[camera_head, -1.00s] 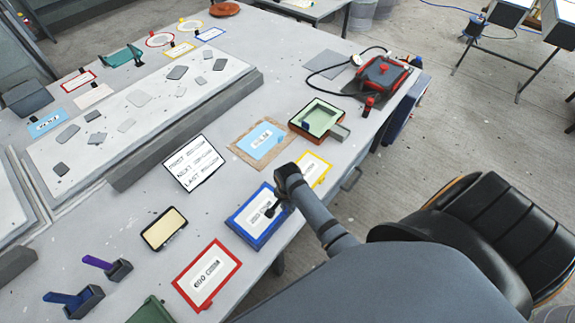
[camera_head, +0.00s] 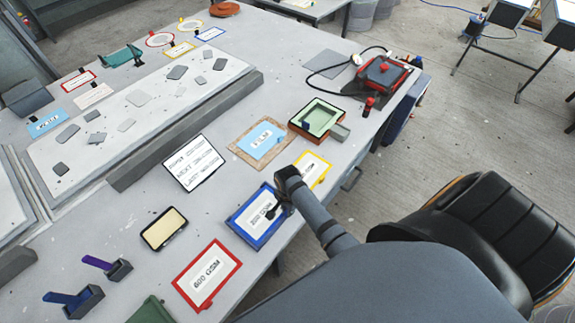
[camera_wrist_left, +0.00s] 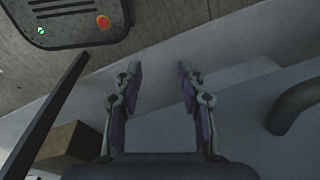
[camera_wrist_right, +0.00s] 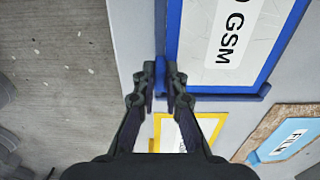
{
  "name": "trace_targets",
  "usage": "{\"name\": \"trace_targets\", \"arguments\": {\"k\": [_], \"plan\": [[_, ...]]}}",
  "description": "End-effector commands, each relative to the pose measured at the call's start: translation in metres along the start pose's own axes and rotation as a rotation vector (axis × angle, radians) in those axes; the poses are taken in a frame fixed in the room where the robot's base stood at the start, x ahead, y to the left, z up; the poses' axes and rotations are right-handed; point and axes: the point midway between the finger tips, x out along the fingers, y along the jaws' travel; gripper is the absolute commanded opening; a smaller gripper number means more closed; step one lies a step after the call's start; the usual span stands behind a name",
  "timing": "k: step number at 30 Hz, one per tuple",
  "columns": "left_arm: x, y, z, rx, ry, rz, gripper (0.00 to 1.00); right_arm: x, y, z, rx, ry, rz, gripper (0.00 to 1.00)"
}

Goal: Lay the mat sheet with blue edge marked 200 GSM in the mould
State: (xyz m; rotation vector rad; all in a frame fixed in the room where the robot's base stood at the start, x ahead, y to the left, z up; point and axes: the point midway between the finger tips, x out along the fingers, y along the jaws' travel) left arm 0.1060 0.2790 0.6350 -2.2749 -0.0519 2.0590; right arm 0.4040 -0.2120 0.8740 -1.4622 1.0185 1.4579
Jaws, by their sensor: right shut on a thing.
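The mat sheet with the blue edge (camera_head: 250,222) lies near the front edge of the table, its label partly covered by my right gripper. In the right wrist view the blue-edged sheet (camera_wrist_right: 215,90) shows a label ending in "0 GSM". My right gripper (camera_head: 276,210) is shut on its blue edge, and the fingertips (camera_wrist_right: 165,78) show there in the right wrist view. I cannot tell whether the sheet is lifted. The mould (camera_head: 319,118), a pale green hollow with a dark and red rim, stands farther back. My left gripper (camera_wrist_left: 160,80) is open and empty in the left wrist view.
A yellow-edged sheet (camera_head: 318,165) lies beside the blue one, and a red-edged sheet marked 600 GSM (camera_head: 207,275) lies nearer. A blue film sheet (camera_head: 262,140) on a brown board, a text card (camera_head: 195,162) and a tan pad (camera_head: 164,229) lie around. A red device (camera_head: 383,75) stands behind the mould.

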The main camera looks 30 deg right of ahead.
Motion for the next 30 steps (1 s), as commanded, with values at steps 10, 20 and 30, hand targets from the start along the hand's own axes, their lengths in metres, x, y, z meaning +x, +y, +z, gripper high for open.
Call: {"name": "trace_targets", "arguments": {"k": [10, 20, 30], "plan": [[-0.005, 0.0, -0.001, 0.0, 0.0, 0.0, 0.4, 0.0, 0.0, 0.0, 0.0, 0.0, -0.001, 0.0], [-0.005, 0.0, -0.001, 0.0, 0.0, 0.0, 0.4, 0.0, 0.0, 0.0, 0.0, 0.0, 0.0, 0.37], [-0.005, -0.001, 0.0, 0.0, 0.0, -0.001, 0.4, -0.023, -0.001, 0.0, 0.0, 0.001, -0.004, 0.37]]}}
